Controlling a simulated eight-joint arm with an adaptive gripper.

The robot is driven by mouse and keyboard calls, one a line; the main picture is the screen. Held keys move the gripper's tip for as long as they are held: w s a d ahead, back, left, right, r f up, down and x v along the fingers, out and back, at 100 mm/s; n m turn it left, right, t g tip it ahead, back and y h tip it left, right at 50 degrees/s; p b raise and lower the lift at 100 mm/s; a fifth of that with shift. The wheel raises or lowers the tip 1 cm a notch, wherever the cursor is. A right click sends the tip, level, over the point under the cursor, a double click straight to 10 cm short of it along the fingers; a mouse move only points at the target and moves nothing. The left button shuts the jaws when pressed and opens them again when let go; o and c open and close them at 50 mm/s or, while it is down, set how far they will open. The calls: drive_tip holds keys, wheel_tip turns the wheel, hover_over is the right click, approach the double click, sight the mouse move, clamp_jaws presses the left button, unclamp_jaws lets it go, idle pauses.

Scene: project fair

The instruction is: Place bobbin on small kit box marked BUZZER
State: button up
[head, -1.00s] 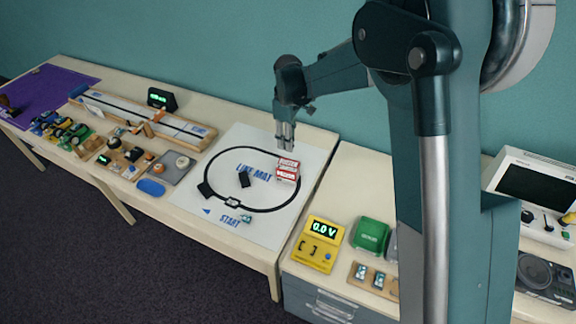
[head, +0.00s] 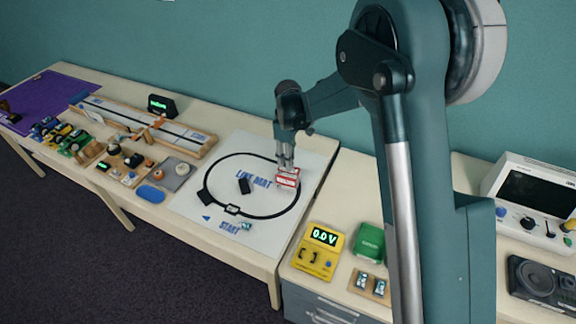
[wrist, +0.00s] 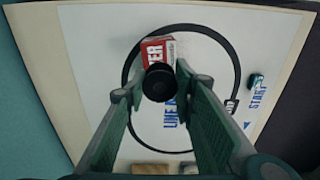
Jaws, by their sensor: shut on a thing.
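My gripper (head: 286,164) points down over the line mat, with its fingertips at the small red and white kit box (head: 288,178). In the wrist view my gripper (wrist: 158,88) is shut on the bobbin (wrist: 159,83), a dark round piece between the two green fingers. Behind the bobbin lies the kit box (wrist: 155,52), with white letters ending in "ER"; the rest of the word is hidden. The bobbin overlaps the box's edge in that view. I cannot tell whether they touch. In the head view the bobbin cannot be made out.
The white line mat (head: 238,146) has a black loop and a black block (head: 244,186). A yellow meter (head: 319,251) reading 0.0 V and a green case (head: 370,240) stand on the nearer right bench. A long wooden track (head: 150,127) and several small boards are farther left.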

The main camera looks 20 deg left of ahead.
sight(288, 171)
drive_tip(key=shift+f, duration=0.1)
drive_tip(key=shift+f, duration=1.8)
drive_tip(key=shift+f, duration=0.1)
drive_tip(key=o, duration=0.7)
drive_tip(key=shift+o, duration=0.2)
wheel_tip(288, 171, up, 12)
idle(0.4)
